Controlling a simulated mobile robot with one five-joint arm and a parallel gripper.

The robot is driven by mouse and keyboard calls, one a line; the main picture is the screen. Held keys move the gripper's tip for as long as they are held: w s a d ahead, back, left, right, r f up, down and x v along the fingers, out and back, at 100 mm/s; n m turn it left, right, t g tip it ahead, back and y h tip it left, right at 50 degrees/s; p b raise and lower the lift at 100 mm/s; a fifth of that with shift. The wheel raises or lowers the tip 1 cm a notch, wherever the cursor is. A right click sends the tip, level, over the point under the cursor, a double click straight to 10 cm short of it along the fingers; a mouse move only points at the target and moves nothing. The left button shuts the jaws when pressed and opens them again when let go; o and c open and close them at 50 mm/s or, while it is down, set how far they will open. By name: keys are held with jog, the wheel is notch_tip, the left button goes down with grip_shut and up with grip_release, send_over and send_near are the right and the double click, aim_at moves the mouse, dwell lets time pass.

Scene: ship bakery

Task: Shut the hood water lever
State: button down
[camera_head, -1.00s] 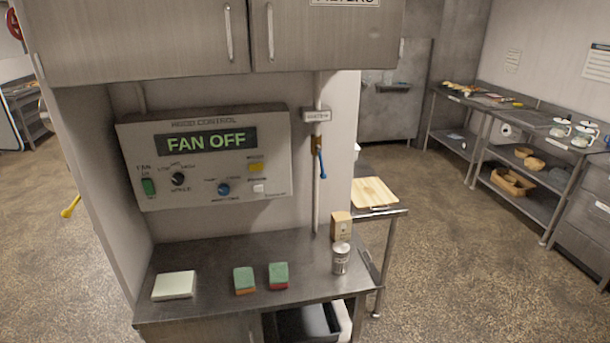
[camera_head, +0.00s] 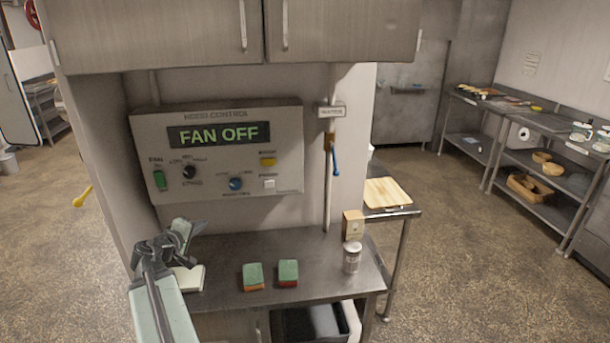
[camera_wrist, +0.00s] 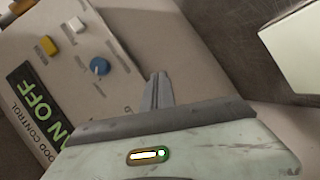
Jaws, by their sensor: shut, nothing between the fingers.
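The hood water lever (camera_head: 336,160) is a blue handle on a brass valve on the thin vertical pipe, right of the hood control panel. It hangs down almost along the pipe, its lower end a little to the right. A small label plate (camera_head: 331,111) sits above it. My gripper (camera_head: 182,236) is shut and empty, low in front of the panel's lower left corner, well left of and below the lever. In the wrist view the shut fingers (camera_wrist: 158,90) show against the panel's edge; the lever is not visible there.
The hood control panel (camera_head: 218,150) reads FAN OFF and has knobs and buttons. Cabinets (camera_head: 160,35) hang above. The steel counter (camera_head: 220,285) holds two sponges (camera_head: 270,273), a shaker (camera_head: 352,257), a small box (camera_head: 353,223) and a pale block (camera_head: 190,279). Space before the lever is clear.

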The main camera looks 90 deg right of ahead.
jog(key=s+d+r+n+g+h, duration=0.1)
jog(key=s+d+r, duration=0.3)
jog(key=s, duration=1.2)
jog(key=s+d+r+n+g+h+b, duration=0.1)
jog(key=s+d+r+g, duration=0.3)
jog(key=s, duration=1.3)
jog(key=shift+n+h, duration=0.6)
jog(key=shift+h, duration=0.1)
jog(key=shift+r, duration=0.1)
